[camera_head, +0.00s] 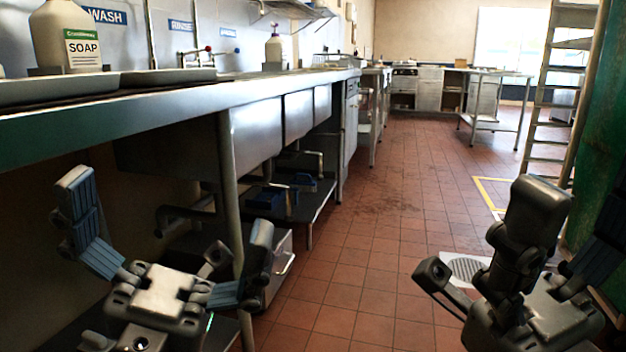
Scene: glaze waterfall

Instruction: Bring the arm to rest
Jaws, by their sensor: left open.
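My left gripper (167,208) is at the lower left, in front of the sink counter and below its top edge. Its dark fingers with blue ribbed pads are spread wide, and nothing is between them. My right gripper (518,238) is at the lower right, above the tiled floor. Its fingers stand apart and no object shows in it. Its right side is partly cut off by the picture edge. Neither gripper visibly touches anything.
A long metal sink counter (170,106) runs along the left, with a soap bottle (67,38) on it. Blue items (266,198) lie on its lower shelf. A ladder-like rack (548,105) stands at right. The red tiled floor (390,190) between is clear.

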